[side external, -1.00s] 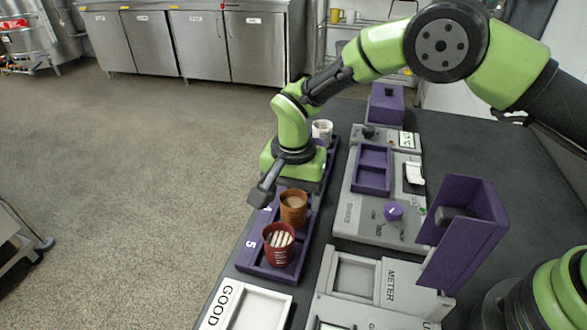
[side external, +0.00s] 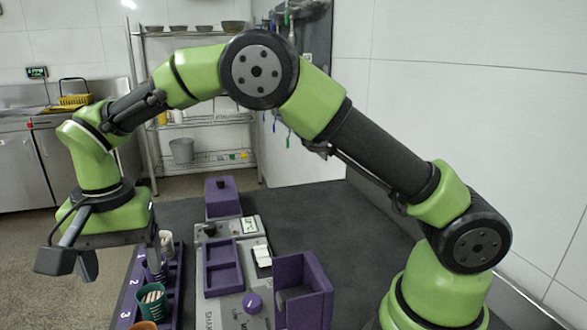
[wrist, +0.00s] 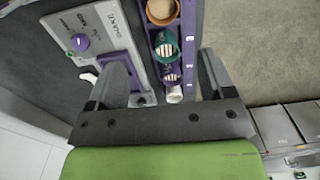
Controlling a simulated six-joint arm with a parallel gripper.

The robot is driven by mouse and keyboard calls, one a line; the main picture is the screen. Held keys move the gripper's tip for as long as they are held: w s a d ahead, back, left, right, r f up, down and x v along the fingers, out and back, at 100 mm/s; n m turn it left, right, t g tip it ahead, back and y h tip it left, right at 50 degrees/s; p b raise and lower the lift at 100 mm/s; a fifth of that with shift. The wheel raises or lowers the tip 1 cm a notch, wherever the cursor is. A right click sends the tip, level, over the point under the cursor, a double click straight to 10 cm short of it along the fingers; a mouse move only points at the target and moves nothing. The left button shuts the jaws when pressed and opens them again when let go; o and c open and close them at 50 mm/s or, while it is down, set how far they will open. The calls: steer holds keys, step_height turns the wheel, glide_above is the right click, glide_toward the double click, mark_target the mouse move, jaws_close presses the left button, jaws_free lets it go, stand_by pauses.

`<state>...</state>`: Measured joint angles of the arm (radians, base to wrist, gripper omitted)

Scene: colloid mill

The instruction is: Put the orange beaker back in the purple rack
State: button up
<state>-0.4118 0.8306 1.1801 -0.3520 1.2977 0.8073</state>
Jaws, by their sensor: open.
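The purple rack (side external: 173,288) runs along the left edge of the dark table, with several numbered slots. The orange beaker (side external: 147,326) shows only its top at the bottom edge of the side view; it stands in line in the rack. In the wrist view the orange beaker (wrist: 163,8) is at the top edge, partly cut off, with the rack (wrist: 188,45) around it. My gripper (side external: 68,262) is open and empty, raised to the left of the rack in the side view. In the wrist view my gripper (wrist: 160,75) has its fingers wide apart, with nothing between them held.
A green beaker (side external: 152,304) with white sticks, a purple beaker (side external: 154,272) and a white beaker (side external: 166,243) stand in the rack. The grey shaker unit (side external: 228,305) and an upright purple holder (side external: 312,300) are to the right.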

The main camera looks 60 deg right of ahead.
steer(key=s+d+r+n+t+y, duration=0.1)
steer(key=s+d+r, duration=0.15)
steer(key=r, duration=0.25)
steer(key=s+d+r+t, duration=0.1)
steer(key=s+d+r, duration=0.15)
steer(key=r, duration=0.25)
steer(key=s+d+r+n+t, duration=0.1)
steer(key=s+d, duration=0.3)
steer(key=s, duration=0.5)
steer(key=s+d+r+n+t, duration=0.2)
steer(key=s+d+t, duration=0.2)
steer(key=s, duration=0.4)
steer(key=shift+s+d+r+n+y, duration=0.25)
steer(key=shift+s+d+n+y, duration=0.1)
steer(key=shift+s+n+y, duration=0.05)
